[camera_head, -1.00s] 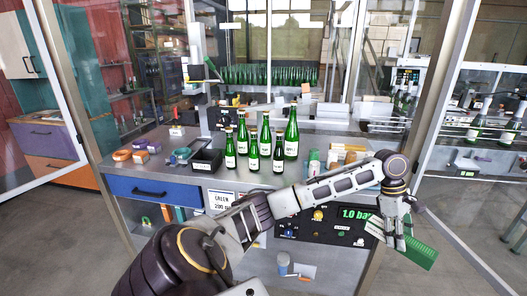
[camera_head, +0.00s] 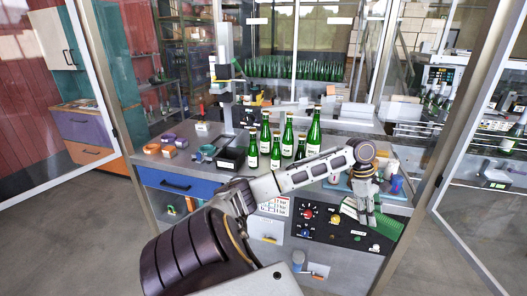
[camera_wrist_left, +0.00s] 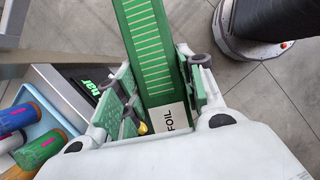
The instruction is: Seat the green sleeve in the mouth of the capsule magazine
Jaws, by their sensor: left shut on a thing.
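The green sleeve (camera_head: 385,224) is a long, flat-sided piece with pale cross lines. In the left wrist view the sleeve (camera_wrist_left: 150,42) runs away from me, with a white FOIL label at its near end. My left gripper (camera_head: 367,212) is shut on it, one finger on each side, in front of the bench's black control panel. The sleeve is tilted in the head view. I cannot make out the capsule magazine or its mouth for certain in either view. My right gripper is out of view.
Several green bottles (camera_head: 289,136) stand on the bench, behind my left arm. A black bin (camera_head: 231,158) is left of them. Coloured rolls (camera_wrist_left: 38,152) lie in a light blue tray below the left wrist. Glass panels with metal posts (camera_head: 455,100) flank the bench.

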